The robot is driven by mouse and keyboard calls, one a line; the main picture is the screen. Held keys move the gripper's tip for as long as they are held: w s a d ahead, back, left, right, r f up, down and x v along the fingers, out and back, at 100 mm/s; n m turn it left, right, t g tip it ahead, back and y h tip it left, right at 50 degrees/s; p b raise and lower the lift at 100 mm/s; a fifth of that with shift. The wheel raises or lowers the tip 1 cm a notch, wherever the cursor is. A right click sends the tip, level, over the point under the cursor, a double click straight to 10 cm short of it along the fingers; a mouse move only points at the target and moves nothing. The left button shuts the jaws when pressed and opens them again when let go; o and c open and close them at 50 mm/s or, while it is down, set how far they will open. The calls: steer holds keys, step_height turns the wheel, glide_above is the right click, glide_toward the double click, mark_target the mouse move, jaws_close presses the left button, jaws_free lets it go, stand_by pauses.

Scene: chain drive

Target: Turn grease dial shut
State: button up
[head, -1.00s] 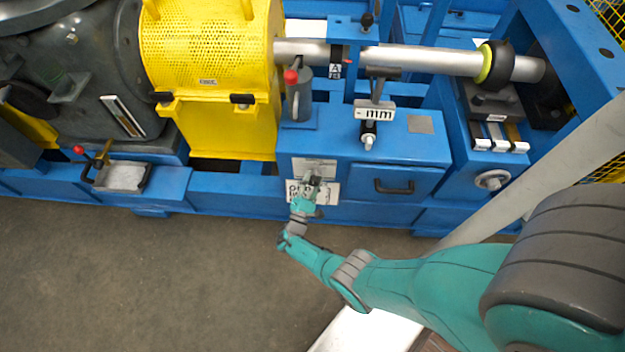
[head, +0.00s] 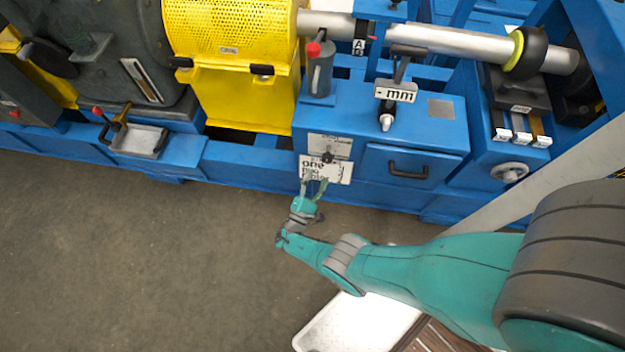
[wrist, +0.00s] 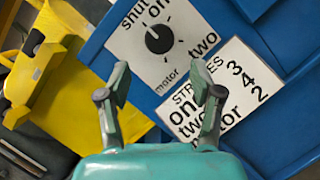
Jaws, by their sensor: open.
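The grease dial is a black round knob (wrist: 159,39) on a white plate (wrist: 118,42) with the words "shut", "on", "two" and "motor". Its white mark points to the upper left in the wrist view, roughly toward "shut"; the exact setting is hard to tell. The dial also shows on the blue front in the head view (head: 327,157). My gripper (wrist: 163,85) is open and empty, its fingers apart and back from the knob. In the head view my gripper (head: 314,184) is just below the dial, in front of the lower label.
A red-tipped grey pump (head: 319,70) stands above, and a yellow guard (head: 235,70) is at upper left. The floor (head: 150,260) in front is clear.

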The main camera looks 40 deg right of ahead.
steer(key=shift+v, duration=1.55)
steer(key=shift+s, duration=0.1)
